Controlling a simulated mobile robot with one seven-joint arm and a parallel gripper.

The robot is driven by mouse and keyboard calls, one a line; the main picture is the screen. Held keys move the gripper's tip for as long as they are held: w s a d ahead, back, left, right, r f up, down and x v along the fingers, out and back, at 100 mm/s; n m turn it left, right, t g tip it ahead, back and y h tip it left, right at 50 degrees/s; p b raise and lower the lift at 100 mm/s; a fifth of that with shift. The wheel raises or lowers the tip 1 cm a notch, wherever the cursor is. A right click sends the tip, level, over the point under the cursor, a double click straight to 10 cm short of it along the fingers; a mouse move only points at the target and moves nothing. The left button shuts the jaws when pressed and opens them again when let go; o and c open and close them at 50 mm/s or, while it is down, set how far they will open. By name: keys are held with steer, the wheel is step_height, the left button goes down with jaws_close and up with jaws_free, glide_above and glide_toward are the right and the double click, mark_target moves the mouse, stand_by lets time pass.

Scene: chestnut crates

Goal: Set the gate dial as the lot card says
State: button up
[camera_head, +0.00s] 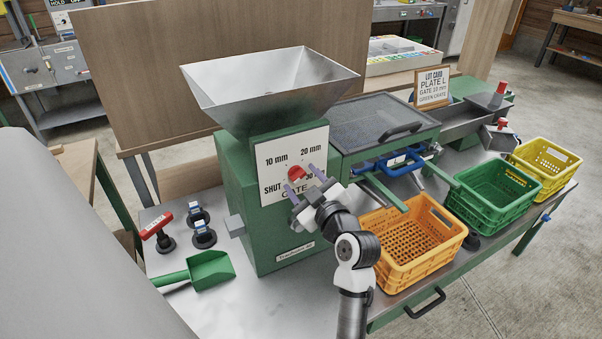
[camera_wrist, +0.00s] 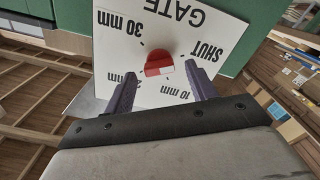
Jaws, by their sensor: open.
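The gate dial is a red knob (camera_head: 297,172) on a white plate (camera_head: 273,158) on the green machine's front. My gripper (camera_head: 304,182) is open just in front of the dial. In the wrist view its fingertips (camera_wrist: 161,74) stand either side of the knob, apart from it. The lot card (camera_head: 432,88) reads PLATE L, GATE 10 mm, GREEN CRATE.
A steel hopper (camera_head: 262,85) tops the machine. Orange (camera_head: 400,268), green (camera_head: 480,213) and yellow (camera_head: 530,180) crates stand at right.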

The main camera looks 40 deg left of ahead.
steer(key=shift+x, duration=0.8)
steer(key=shift+c, duration=0.5)
steer(key=c, duration=0.9)
